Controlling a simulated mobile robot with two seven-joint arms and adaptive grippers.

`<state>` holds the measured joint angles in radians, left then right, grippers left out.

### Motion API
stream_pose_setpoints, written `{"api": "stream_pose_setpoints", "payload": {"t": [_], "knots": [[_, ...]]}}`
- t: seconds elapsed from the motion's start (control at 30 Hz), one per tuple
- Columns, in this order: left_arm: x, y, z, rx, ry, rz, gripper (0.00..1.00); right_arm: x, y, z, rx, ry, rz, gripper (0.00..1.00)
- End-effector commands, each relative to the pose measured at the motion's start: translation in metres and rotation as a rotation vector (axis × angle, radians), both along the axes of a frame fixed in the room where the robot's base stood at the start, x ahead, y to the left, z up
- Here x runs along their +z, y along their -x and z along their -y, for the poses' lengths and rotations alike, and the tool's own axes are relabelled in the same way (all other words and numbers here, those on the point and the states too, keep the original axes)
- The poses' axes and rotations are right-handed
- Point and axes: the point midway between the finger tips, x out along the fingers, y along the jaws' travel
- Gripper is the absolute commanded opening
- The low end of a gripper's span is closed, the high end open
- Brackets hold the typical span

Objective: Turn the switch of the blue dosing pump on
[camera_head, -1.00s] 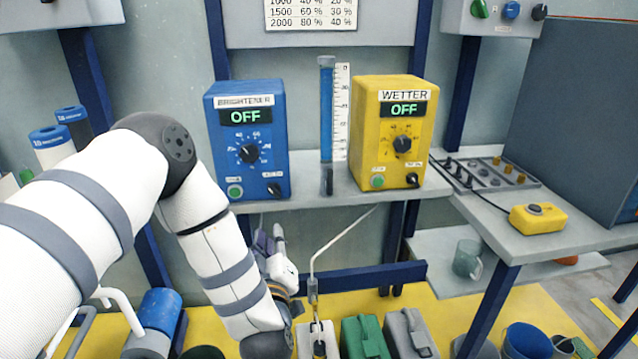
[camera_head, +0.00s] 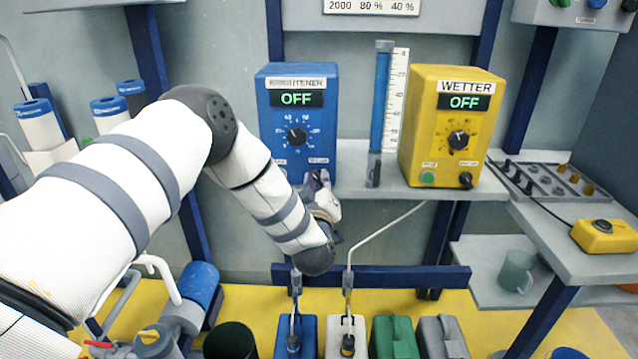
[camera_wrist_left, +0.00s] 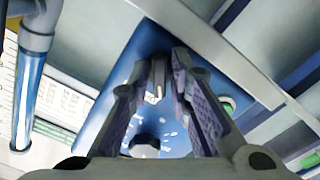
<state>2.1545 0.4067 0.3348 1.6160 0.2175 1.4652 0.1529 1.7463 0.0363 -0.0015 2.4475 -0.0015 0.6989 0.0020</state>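The blue dosing pump (camera_head: 270,100) stands on the shelf, and its display reads OFF. Its black dial (camera_head: 297,137) shows above the gripper; the dial also shows in the left wrist view (camera_wrist_left: 146,143). My left gripper (camera_head: 319,181) is in front of the pump's lower right, where it covers the switch area in the head view. In the left wrist view my left gripper's fingers (camera_wrist_left: 168,68) are apart and point at the blue face. A small dark and grey knob, apparently the switch (camera_wrist_left: 153,94), shows between them; contact cannot be told. My right gripper is not in view.
The yellow wetter pump (camera_head: 420,120) stands to the right, also reading OFF. A blue-filled tube with a scale (camera_head: 380,110) stands between the pumps. Several canisters, one of them green (camera_head: 393,338), stand below. A yellow switch box (camera_head: 604,236) lies on the right table.

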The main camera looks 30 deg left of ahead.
Motion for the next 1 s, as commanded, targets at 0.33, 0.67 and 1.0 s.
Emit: {"api": "stream_pose_setpoints", "payload": {"t": [0.33,0.67,1.0], "knots": [[0.000,0.000,0.001,0.000,0.000,0.000,0.00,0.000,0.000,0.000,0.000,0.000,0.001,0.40],[0.002,0.000,0.001,-0.001,-0.073,-0.043,0.00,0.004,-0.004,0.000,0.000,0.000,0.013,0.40],[0.002,0.000,0.001,-0.003,-0.318,-0.193,0.00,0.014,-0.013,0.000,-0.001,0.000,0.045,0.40]]}}
